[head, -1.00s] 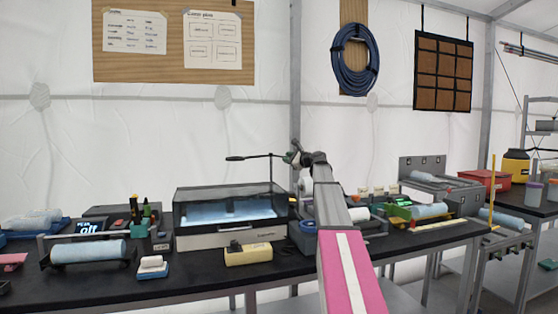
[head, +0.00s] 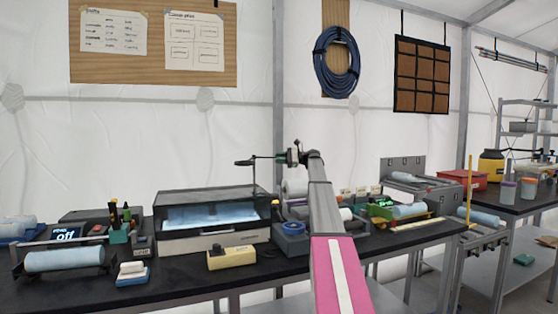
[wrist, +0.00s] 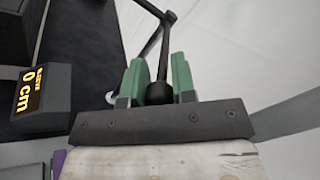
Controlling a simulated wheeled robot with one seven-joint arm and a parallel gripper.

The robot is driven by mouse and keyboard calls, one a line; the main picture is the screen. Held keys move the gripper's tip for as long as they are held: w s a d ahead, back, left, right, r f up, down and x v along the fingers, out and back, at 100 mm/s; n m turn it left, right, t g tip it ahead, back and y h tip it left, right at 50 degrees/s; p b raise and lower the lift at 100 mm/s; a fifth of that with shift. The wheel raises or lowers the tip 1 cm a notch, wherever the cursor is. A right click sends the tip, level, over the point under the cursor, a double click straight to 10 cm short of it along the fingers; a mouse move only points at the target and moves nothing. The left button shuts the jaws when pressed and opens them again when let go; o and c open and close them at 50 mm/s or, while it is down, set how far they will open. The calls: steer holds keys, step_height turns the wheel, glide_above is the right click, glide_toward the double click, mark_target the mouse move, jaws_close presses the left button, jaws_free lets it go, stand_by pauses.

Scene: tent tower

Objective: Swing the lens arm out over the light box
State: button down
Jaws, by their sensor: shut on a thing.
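The lens arm (head: 268,157) is a thin dark bar on an upright post (head: 254,178) behind the light box. A small dark round lens (head: 243,162) is at its left end, above the right part of the light box in the picture; its depth is hard to tell. The light box (head: 210,219) has a lit panel under a dark clear cover. My gripper (head: 293,156) is at the bar's right end. In the wrist view, my gripper's green fingers (wrist: 157,84) are shut on the lens arm's round black knob (wrist: 158,93), with the bar running off beyond it.
A yellow block (head: 231,258) sits in front of the light box. A rack of bottles (head: 119,233) and a roller with a pale cylinder (head: 65,260) stand left. A "0 cm" display (wrist: 36,100) shows in the wrist view.

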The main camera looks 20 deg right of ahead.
steer(key=shift+w+d+g, duration=0.1)
steer(key=shift+w+g, duration=0.1)
steer(key=shift+g, duration=0.1)
steer(key=c, duration=0.9)
jaws_free()
steer(key=shift+c, duration=0.2)
steer(key=shift+d, duration=0.1)
steer(key=v, duration=1)
steer(key=shift+d, duration=0.25)
steer(key=shift+s, duration=0.1)
steer(key=shift+s, duration=0.1)
